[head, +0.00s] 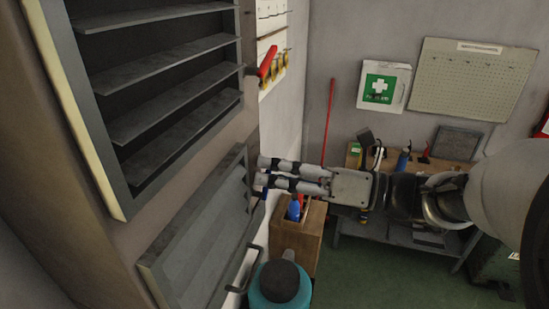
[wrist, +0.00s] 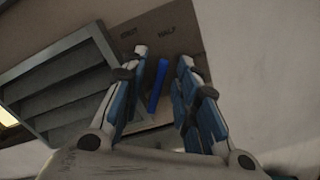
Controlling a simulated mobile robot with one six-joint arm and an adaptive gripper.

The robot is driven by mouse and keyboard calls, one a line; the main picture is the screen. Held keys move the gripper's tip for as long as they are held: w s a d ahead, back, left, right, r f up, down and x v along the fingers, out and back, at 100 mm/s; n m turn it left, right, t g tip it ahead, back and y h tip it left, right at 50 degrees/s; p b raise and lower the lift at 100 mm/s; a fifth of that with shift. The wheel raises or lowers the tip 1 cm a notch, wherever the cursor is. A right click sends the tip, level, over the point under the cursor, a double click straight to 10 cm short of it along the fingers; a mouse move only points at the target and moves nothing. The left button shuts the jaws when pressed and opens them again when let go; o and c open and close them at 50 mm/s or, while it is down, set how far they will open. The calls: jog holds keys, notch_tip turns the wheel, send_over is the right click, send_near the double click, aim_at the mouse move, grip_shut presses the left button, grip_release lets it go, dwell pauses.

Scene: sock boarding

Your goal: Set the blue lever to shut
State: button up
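The blue lever (wrist: 158,85) stands out from a brown-grey plate (wrist: 185,38) in the wrist view. Its upper end points toward the label HALF; a label that seems to read SHUT is to its left. My gripper (wrist: 165,62) is open, with one finger on each side of the lever and visible gaps between. The lever is not clearly visible there.
Below my gripper are a wooden box (head: 307,240) holding a blue bottle (head: 294,208) and a teal canister (head: 280,290). A workbench (head: 400,235) stands behind my arm.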

grip_shut()
dwell(0.3)
jog(key=shift+s+n, duration=0.1)
jog(key=shift+n, duration=0.2)
jog(key=shift+s+a+r+n+b, duration=0.15)
jog(key=shift+s+n+b, duration=0.2)
jog(key=shift+n, duration=0.7)
jog(key=shift+s+a+r+n+b, duration=0.1)
jog(key=shift+s+n+b, duration=0.2)
jog(key=shift+n, duration=0.8)
jog(key=shift+s+a+r+n+b, duration=0.15)
jog(key=shift+s+n+b, duration=0.2)
jog(key=shift+n, duration=0.7)
jog(key=shift+s, duration=0.1)
